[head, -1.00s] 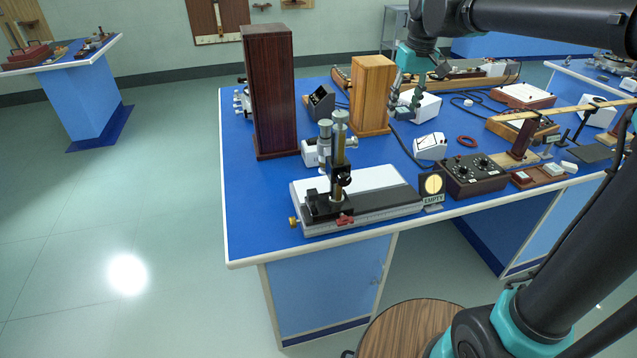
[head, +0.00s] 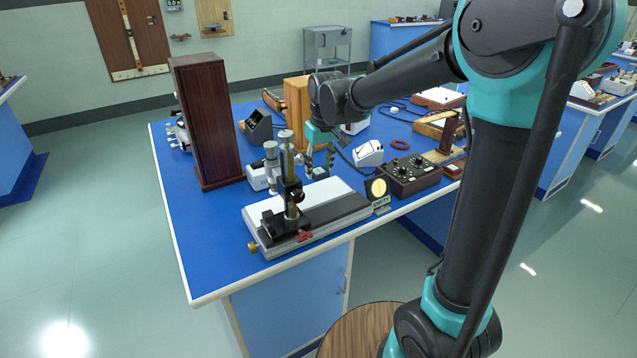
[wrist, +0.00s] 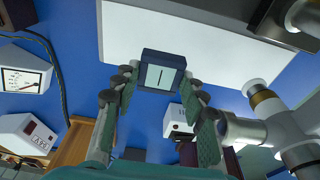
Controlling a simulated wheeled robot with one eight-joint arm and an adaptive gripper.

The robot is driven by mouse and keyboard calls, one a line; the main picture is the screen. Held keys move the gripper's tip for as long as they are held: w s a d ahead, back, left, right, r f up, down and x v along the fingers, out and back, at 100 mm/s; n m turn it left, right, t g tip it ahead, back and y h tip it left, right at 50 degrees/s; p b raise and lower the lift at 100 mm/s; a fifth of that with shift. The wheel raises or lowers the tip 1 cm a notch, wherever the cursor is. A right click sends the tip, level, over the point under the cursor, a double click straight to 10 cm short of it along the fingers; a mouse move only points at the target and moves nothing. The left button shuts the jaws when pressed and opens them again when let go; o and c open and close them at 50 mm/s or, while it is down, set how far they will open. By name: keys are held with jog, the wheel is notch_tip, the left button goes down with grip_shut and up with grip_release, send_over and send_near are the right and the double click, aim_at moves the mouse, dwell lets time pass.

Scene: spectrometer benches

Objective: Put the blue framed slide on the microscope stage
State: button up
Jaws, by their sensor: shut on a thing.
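The blue framed slide (wrist: 163,72), a small dark blue block with a pale face and a thin dark line, is between my fingertips in the wrist view. My gripper (wrist: 156,86) is shut on it. In the head view my gripper (head: 319,164) hangs just behind the microscope's pale plate, with the slide (head: 320,173) small at its tips. The microscope (head: 287,185) has brass and grey tubes on a black carriage, to the left of my gripper. Its pale flat plate (head: 335,190) is empty and also shows in the wrist view (wrist: 215,40).
A tall dark wooden cabinet (head: 206,125) and a lighter wooden one (head: 297,105) stand behind. The blue bench (head: 190,235) is bare at front left.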

aim_at(319, 192)
jog(key=shift+f, duration=2.75)
jog(key=shift+f, duration=0.15)
jog(key=o, duration=0.9)
jog(key=shift+c, duration=0.2)
jog(key=r, duration=0.4)
jog(key=s+r, duration=0.1)
jog(key=r, duration=0.3)
jog(key=d+r, duration=0.1)
jog(key=r, duration=0.3)
jog(key=shift+s+r, duration=0.1)
jog(key=shift+s, duration=0.15)
jog(key=s+d+f+m+t, duration=0.1)
jog(key=s+d+f+m, duration=0.2)
jog(key=s+d+f, duration=0.6)
jog(key=s+d+f+m+t+h, duration=0.1)
jog(key=s+d+f+m, duration=0.2)
jog(key=s+d+f, duration=0.5)
jog(key=d+f, duration=0.1)
jog(key=d, duration=0.4)
jog(key=shift+s+d+f+m+t, duration=0.15)
jog(key=shift+s+d+m+t, duration=0.2)
jog(key=shift+s+m+t, duration=0.05)
